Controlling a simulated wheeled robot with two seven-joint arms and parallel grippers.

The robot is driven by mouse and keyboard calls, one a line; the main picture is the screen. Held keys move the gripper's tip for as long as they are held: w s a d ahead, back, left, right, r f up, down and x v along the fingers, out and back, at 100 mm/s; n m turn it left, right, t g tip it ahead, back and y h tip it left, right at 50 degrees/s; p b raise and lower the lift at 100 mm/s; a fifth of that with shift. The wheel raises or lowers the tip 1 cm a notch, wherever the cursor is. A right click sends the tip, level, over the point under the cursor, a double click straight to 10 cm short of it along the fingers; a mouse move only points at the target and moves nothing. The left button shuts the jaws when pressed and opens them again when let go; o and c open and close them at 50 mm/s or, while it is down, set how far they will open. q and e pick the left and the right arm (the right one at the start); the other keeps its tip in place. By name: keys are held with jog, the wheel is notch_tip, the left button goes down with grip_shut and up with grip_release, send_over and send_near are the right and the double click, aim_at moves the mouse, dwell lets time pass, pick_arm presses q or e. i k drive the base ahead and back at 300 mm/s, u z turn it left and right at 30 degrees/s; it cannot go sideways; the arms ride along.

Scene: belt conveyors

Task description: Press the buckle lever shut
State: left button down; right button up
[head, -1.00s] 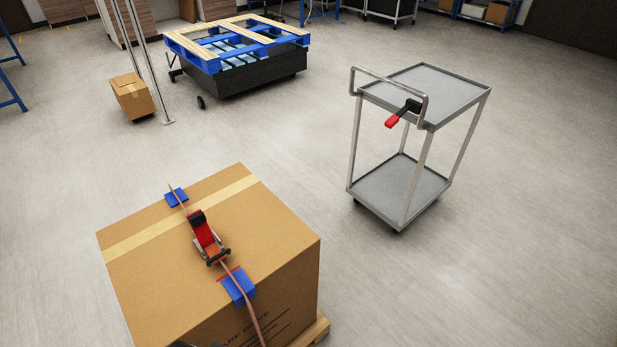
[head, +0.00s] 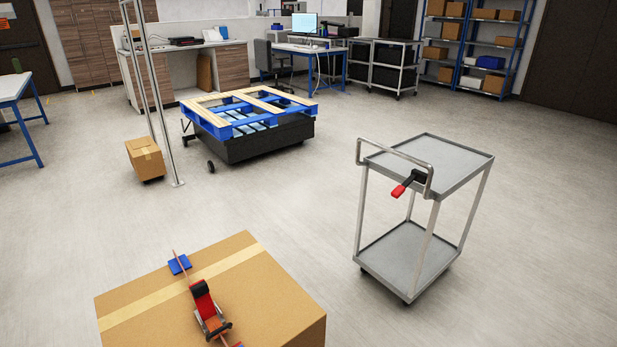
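The ratchet buckle (head: 207,307) sits on top of a large cardboard box (head: 267,290) at the bottom left of the head view. Its red lever (head: 203,299) has a black end, and the metal frame is at its near end. I cannot tell how far the lever stands up from the frame. A thin reddish strap (head: 177,256) runs from the buckle over a blue edge pad (head: 179,264) on the far side. The near side of the box is cut off by the picture's edge. Neither of my grippers is in view.
A blue pallet (head: 248,111) on a black base and a small box (head: 146,158) stand behind. Open floor lies between the large box and the cart.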

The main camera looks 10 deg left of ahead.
aim_at(199, 291)
jog(key=u, duration=1)
jog(key=k, duration=0.35)
jog(key=u, duration=0.15)
jog(key=i, duration=0.4)
jog(key=u, duration=0.5)
jog(key=k, duration=0.25)
jog(key=u, duration=0.05)
